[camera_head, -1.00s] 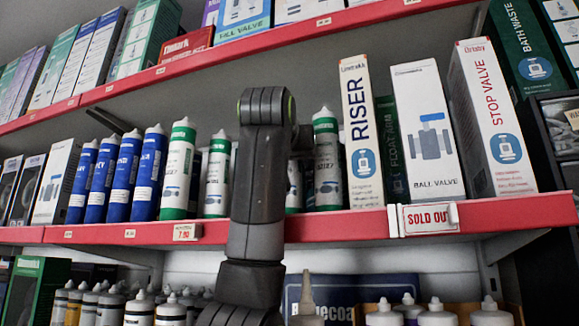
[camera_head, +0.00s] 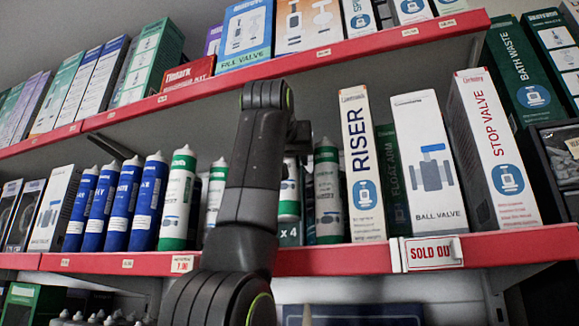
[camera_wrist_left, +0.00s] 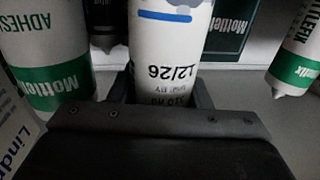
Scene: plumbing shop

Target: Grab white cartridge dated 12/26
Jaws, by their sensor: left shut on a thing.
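The white cartridge dated 12/26 (camera_wrist_left: 170,45) stands between the fingers of my left gripper (camera_wrist_left: 162,92) in the left wrist view, its date print upside down in that picture. The gripper is shut on it. In the head view a white cartridge with a green base band (camera_head: 289,192) shows just right of my left arm, its base above the shelf surface. It appears to be the held one. My arm hides the gripper and part of this cartridge there. My right gripper is in neither view.
On the red-edged shelf (camera_head: 110,263), white-green cartridges (camera_head: 177,195) and several blue ones stand left of my arm. A grey-green cartridge (camera_head: 328,190) and the RISER box (camera_head: 361,170) stand close on the right. An upper shelf (camera_head: 330,52) hangs above.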

